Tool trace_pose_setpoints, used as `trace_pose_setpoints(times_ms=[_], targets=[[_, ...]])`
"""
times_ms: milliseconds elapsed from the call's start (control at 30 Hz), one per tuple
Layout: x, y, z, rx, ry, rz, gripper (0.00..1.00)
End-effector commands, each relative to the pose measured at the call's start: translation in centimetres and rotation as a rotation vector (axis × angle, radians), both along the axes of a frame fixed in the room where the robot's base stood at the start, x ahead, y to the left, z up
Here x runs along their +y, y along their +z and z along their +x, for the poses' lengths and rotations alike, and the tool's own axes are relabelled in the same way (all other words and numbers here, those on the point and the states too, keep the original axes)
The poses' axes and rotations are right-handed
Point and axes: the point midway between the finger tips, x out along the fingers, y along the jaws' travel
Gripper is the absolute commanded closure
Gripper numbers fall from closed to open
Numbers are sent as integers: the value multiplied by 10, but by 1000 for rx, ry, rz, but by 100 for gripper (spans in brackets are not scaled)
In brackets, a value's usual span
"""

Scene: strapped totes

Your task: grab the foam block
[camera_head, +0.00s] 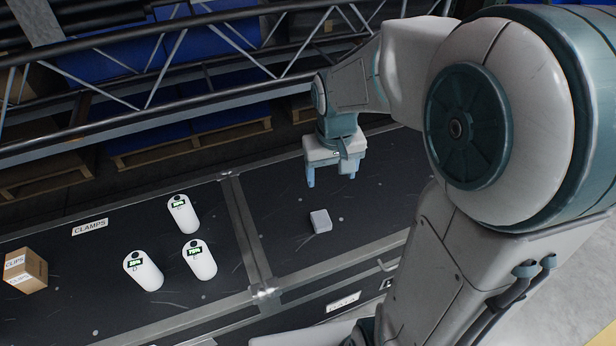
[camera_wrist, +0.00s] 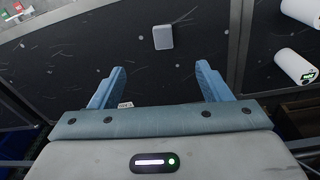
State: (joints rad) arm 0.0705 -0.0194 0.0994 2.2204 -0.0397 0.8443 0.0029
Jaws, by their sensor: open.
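The foam block (camera_head: 320,221) is a small light grey block lying on the dark surface, right of the metal divider in the head view. In the wrist view the foam block (camera_wrist: 163,37) lies beyond my fingertips, roughly centred between them. My gripper (camera_head: 332,181) is open and empty, above the surface and apart from the block. In the wrist view its two blue fingers (camera_wrist: 160,80) are spread wide with nothing between them.
Several white cylinders (camera_head: 183,214) stand or lie left of the metal divider (camera_head: 246,230). A cardboard box (camera_head: 25,270) labelled CLIPS sits at the far left. The surface around the block is clear.

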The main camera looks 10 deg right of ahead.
Motion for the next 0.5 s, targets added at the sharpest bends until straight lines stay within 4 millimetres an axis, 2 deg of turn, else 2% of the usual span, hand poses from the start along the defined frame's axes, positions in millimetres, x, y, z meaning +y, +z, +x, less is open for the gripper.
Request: trace_pose_setpoints(times_ms=[33,200,333,500], targets=[[0,-30,14,22,6,2,29],[0,-83,48,69,24,14,29],[0,-108,64,89,33,22,29],[0,-125,71,99,36,27,29]])
